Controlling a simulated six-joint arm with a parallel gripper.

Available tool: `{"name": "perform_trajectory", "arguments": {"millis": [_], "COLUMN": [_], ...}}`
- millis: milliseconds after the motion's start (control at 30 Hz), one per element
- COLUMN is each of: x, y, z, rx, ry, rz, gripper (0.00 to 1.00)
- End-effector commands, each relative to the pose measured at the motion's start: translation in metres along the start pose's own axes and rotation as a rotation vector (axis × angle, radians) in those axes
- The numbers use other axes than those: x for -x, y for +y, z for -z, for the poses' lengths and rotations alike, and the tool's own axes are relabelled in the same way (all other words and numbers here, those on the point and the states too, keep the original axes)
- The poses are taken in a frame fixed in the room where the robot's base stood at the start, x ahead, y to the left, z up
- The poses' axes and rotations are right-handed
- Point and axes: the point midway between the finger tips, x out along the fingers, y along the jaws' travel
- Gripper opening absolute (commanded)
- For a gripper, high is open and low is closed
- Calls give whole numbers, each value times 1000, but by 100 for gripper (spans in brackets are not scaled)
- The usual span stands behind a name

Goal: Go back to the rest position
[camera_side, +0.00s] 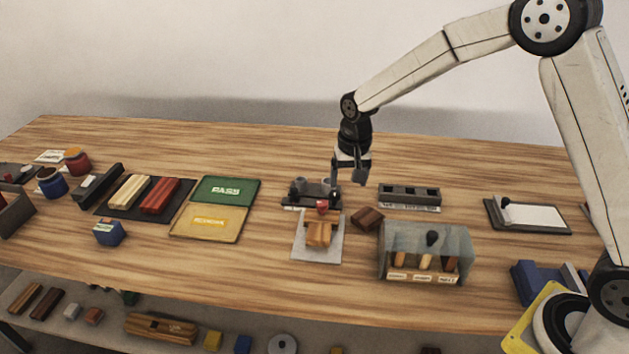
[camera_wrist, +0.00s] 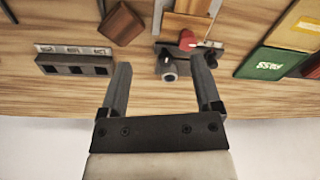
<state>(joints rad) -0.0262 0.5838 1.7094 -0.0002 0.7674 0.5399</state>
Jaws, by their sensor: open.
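My gripper (camera_side: 348,178) hangs from the arm over the back middle of the table, pointing down. Its two fingers are apart with nothing between them, and it also shows in the wrist view (camera_wrist: 163,85). Just left of it in the side view is a dark fixture (camera_side: 297,201) with a grey cylinder on it. The fixture's cylinder (camera_wrist: 168,72) shows between and beyond the fingers in the wrist view. In front is a pale board (camera_side: 304,250) bearing a wooden piece (camera_side: 318,234) and a small red part (camera_side: 322,206).
A brown block (camera_side: 367,218) and a dark slotted rack (camera_side: 409,196) stand close to the right. A clear case (camera_side: 385,245) with handled tools is at front right. Green PASS (camera_side: 224,197) and yellow (camera_side: 208,238) pads lie left. Open table lies behind the gripper.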

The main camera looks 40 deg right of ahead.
Motion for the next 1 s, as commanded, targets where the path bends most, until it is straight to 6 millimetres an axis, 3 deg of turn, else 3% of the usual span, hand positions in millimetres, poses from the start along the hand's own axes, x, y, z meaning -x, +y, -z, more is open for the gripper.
{"name": "perform_trajectory", "arguments": {"millis": [300,700,1000], "x": [18,26,24], "y": [39,90,111], "z": [-57,-137,-171], "rx": [185,415,507], "ry": [51,119,147], "rz": [23,36,37], "gripper": [82,82,82]}}
